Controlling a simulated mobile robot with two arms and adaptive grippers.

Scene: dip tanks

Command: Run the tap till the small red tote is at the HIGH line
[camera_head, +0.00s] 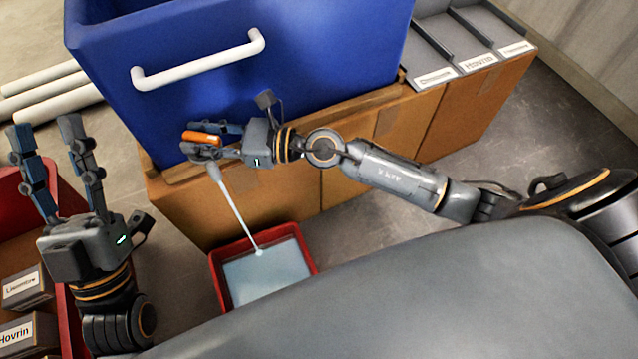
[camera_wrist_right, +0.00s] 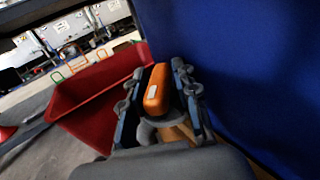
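The small red tote (camera_head: 214,272) stands on the floor below the blue tank (camera_head: 320,60), with pale liquid (camera_head: 268,275) inside. A pale stream (camera_head: 236,212) runs from the grey tap (camera_head: 213,170) and lands in the tote. No HIGH line is readable in it. My right gripper (camera_head: 214,136) is at the tap, its fingers closed on either side of the orange tap handle (camera_head: 200,137). The handle also shows between the fingers in the right wrist view (camera_wrist_right: 157,92). My left gripper (camera_head: 52,140) is open and empty at the left, away from the tap.
Cardboard boxes (camera_head: 230,205) stand under the tank, with grey labelled bins (camera_head: 430,70) to the right. A larger red container (camera_head: 65,300) holding labelled boxes is at the lower left. White pipes (camera_head: 45,95) lie at the upper left. Floor right of the tote is clear.

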